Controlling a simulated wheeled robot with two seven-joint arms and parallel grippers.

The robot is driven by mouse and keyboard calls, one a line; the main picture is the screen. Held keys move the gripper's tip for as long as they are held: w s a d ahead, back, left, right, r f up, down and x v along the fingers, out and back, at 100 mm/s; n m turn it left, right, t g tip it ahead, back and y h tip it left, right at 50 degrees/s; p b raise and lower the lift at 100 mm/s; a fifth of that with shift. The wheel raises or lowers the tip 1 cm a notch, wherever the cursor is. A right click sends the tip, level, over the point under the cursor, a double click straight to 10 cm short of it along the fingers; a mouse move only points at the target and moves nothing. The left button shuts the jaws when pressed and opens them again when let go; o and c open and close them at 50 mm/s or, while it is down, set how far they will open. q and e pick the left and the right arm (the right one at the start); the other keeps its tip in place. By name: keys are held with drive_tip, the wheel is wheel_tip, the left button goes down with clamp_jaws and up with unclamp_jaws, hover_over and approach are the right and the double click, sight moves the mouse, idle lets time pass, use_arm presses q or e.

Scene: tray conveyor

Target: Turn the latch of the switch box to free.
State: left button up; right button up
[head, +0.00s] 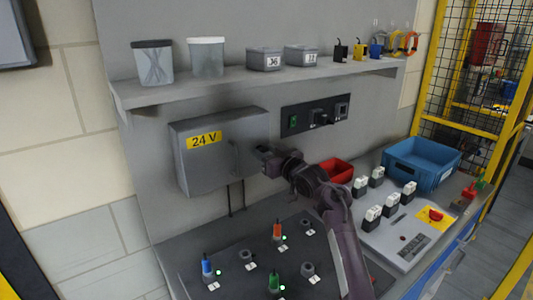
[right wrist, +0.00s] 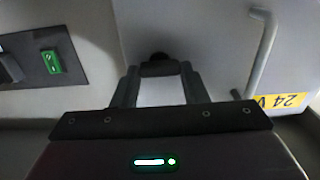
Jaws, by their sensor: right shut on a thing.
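The grey switch box (head: 222,165) with a yellow "24 V" label (head: 204,140) is mounted on the grey back panel; its door looks closed. A grey bar handle (right wrist: 263,52) is on its front, to the right in the right wrist view, where the label appears upside down. My right gripper (head: 266,156) is at the box's right edge. In the right wrist view its fingers (right wrist: 158,80) are shut on a small dark latch (right wrist: 157,62) at the box edge. The fingers partly hide the latch, so its exact angle cannot be read. My left gripper is not in view.
A switch panel (head: 299,124) with a green switch is right of the box. A shelf (head: 240,80) with tubs runs above. Below are a board (head: 228,275) with coloured plugs, a red bin (head: 337,170), a blue crate (head: 449,176) and a control console (head: 380,240).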

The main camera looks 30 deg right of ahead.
drive_tip(key=n+b, duration=0.2)
drive_tip(key=n, duration=0.2)
drive_tip(key=shift+f+n+b, duration=0.15)
drive_tip(key=shift+n+b, duration=0.25)
drive_tip(key=shift+a+f+n+b, duration=0.15)
drive_tip(key=shift+n+b, duration=1.6)
drive_tip(key=shift+n, duration=1.45)
drive_tip(key=shift+a+n+b, duration=0.1)
drive_tip(key=shift+n+b, duration=1.6)
drive_tip(key=shift+n, duration=1.5)
drive_tip(key=o, duration=1)
